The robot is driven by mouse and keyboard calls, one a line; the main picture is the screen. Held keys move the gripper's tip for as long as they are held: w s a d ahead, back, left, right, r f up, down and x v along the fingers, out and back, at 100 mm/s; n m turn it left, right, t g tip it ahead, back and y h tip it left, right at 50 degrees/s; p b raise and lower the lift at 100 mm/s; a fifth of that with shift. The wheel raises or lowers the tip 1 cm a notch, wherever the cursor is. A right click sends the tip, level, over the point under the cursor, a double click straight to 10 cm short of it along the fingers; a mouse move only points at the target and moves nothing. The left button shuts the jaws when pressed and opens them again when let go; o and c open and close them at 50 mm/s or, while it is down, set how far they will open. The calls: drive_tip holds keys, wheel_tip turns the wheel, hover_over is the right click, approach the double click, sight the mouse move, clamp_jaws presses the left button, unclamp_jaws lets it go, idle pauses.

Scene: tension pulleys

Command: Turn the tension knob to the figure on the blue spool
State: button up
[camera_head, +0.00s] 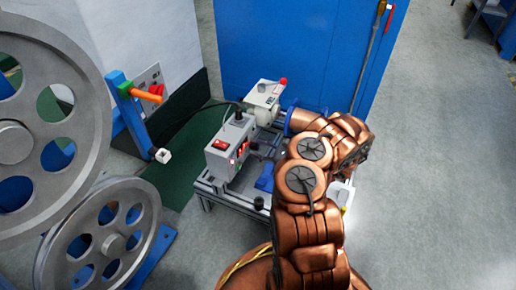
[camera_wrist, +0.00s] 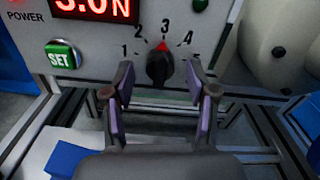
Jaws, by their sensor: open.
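The black tension knob (camera_wrist: 158,70) is on a grey panel in the wrist view. Its red pointer is at the top, at the 3. Figures 1 to 4 are readable around it; my right finger may hide more on the right. My gripper (camera_wrist: 160,76) is open, with one finger on each side of the knob; contact cannot be told. The red display (camera_wrist: 97,8) is cut off at the top and appears to read 3.0 N. The blue spool (camera_head: 296,121) is partly behind my arm in the head view; no figure on it is readable.
A green SET button (camera_wrist: 62,56) sits left of the knob. A pale roller (camera_wrist: 278,50) is close on the right. The grey control box (camera_head: 222,158) stands on a metal frame. Large grey pulleys (camera_head: 105,240) are at left, a blue cabinet (camera_head: 260,45) behind. Floor at right is clear.

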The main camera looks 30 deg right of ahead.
drive_tip(key=v, duration=1.1)
drive_tip(key=shift+s+d, duration=0.2)
drive_tip(key=shift+a, duration=0.1)
drive_tip(key=w+a+r+n+g+y+p, duration=0.35)
drive_tip(key=a+r+n+g+p, duration=0.2)
drive_tip(key=a+r, duration=0.85)
drive_tip(key=w+a+r+n+g+y+p, duration=0.3)
drive_tip(key=a+r+n+p, duration=0.55)
drive_tip(key=r, duration=0.95)
drive_tip(key=s+a+r+n+g+p, duration=0.3)
drive_tip(key=s+a+r+g, duration=0.3)
drive_tip(key=a+r, duration=0.4)
drive_tip(key=s+a+r+n+g+h+p, duration=0.3)
drive_tip(key=s+a+r+n+h+p, duration=0.1)
drive_tip(key=s+r+p, duration=0.3)
drive_tip(key=s+a+r+n+g+h+p, duration=0.2)
drive_tip(key=s+a+r+n+h+p, duration=0.15)
drive_tip(key=s+r, duration=0.45)
drive_tip(key=s+d+r+n+t+h+p, duration=0.2)
drive_tip(key=s+d+r+n+h+p, duration=0.1)
drive_tip(key=s+d+r+h+p, duration=0.5)
drive_tip(key=s+d+r+p, duration=0.2)
drive_tip(key=s+r+p, duration=0.1)
drive_tip(key=s+p, duration=0.1)
drive_tip(key=shift+s+p, duration=0.4)
drive_tip(key=shift+s, duration=0.15)
